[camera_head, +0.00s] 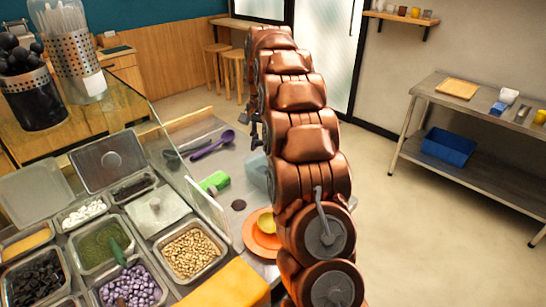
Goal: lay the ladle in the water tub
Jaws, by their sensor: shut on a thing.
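A purple ladle or spoon (212,145) lies across the grey counter left of my arm, its round end toward my gripper. My gripper (256,136) shows only as small dark parts beside the far section of my copper arm. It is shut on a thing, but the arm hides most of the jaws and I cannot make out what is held. A pale blue translucent tub (256,171), which looks like the water tub, stands on the counter nearer than the gripper. My arm hides its right side and I cannot see its inside. A green ladle (118,252) stands in the green beans.
Several topping pans, such as the tan beans (188,251), fill the near left behind a clear guard (205,215). A green object (214,182), an orange plate (254,238) and a yellow bowl (267,222) are on the counter. A steel shelf (480,105) stands right, beyond open floor.

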